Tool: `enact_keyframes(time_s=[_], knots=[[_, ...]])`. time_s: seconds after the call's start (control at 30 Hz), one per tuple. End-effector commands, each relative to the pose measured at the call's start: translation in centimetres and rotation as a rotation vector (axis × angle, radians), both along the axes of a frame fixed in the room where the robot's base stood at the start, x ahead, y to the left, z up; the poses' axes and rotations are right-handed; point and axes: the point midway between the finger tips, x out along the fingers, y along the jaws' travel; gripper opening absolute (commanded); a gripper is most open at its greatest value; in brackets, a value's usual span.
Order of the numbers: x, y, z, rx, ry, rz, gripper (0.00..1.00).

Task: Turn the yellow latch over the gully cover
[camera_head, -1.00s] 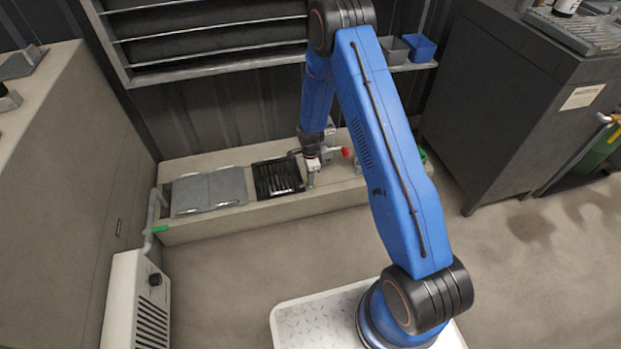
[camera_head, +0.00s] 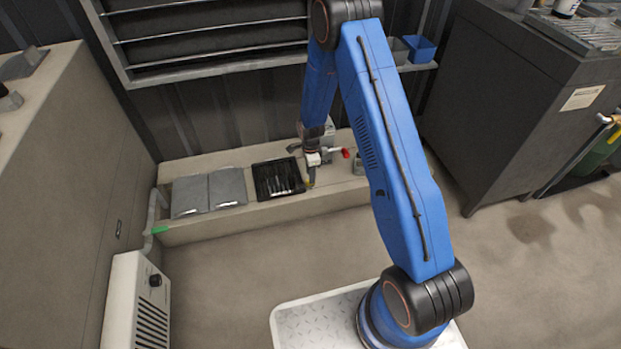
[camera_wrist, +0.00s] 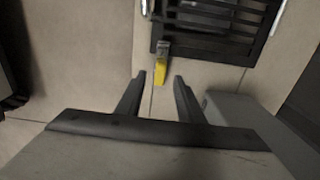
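The yellow latch (camera_wrist: 161,72) shows in the wrist view at the edge of the dark slatted gully cover (camera_wrist: 208,22), with its grey end reaching over the cover's frame. My gripper (camera_wrist: 163,82) is open, and its two dark fingers point toward the latch's yellow tip with a gap between them. The latch looks just beyond the fingertips and roughly midway between them; I cannot tell how far above it they are. In the head view the gully cover (camera_head: 278,179) lies in the low ledge, and my gripper (camera_head: 311,183) is at its right edge.
Grey plates (camera_head: 209,191) lie on the ledge left of the cover. A red-ended handle (camera_head: 345,153) stands close right of my wrist. A grey block (camera_wrist: 240,115) is right of my fingers in the wrist view. A dark cabinet (camera_head: 495,110) stands at right.

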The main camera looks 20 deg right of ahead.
Motion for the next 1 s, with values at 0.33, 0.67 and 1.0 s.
enact_keyframes(time_s=[0.33,0.67,1.0], knots=[[0.1,0.0,6.8,0.0,-0.004,0.0,0.34],[0.1,0.0,12.3,0.0,-0.003,0.0,0.34],[0.0,0.0,14.0,0.0,0.0,0.0,0.34]])
